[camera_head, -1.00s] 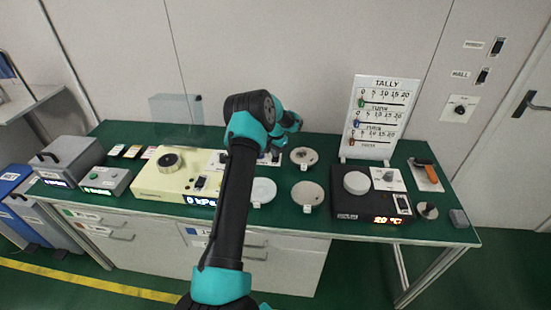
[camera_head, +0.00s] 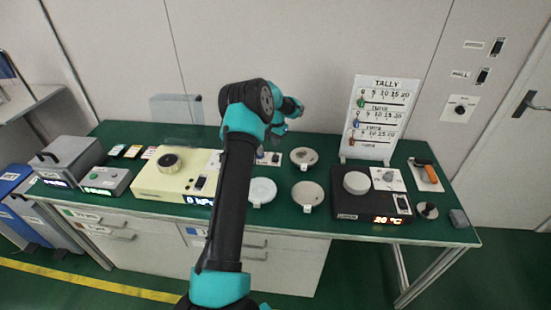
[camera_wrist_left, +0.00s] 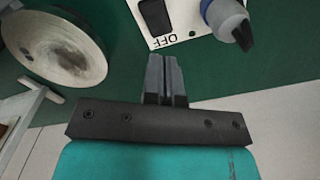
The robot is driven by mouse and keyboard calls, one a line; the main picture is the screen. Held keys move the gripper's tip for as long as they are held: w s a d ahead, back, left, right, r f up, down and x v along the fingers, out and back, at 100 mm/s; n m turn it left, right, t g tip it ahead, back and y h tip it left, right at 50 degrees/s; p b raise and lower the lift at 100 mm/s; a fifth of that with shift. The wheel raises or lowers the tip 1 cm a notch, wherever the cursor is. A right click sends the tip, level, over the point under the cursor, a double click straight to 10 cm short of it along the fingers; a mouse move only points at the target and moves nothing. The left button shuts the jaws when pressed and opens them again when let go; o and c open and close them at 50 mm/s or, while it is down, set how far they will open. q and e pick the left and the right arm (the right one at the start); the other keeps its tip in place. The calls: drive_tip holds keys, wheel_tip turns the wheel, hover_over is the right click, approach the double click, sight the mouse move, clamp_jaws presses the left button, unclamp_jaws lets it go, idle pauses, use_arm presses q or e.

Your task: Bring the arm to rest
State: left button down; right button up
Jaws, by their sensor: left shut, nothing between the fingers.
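My left arm (camera_head: 233,190) rises from the bottom middle of the head view and bends over the green bench (camera_head: 330,148). Its teal wrist end (camera_head: 290,107) is raised above the back middle of the bench. In the left wrist view my left gripper (camera_wrist_left: 165,60) has its two grey fingers together, with nothing between them. The fingertips appear apart from the bench and point toward a white switch plate (camera_wrist_left: 187,38) marked OFF. My right gripper is not in view.
A round dish (camera_head: 303,157) stands right of the switch plate (camera_head: 270,158). A cream device (camera_head: 172,182), a black heater box (camera_head: 352,206) and the tally board (camera_head: 378,118) stand around. A clear panel (camera_head: 178,112) is behind.

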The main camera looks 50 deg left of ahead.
use_arm(q)
drive_tip(key=shift+r, duration=0.25)
idle(0.3)
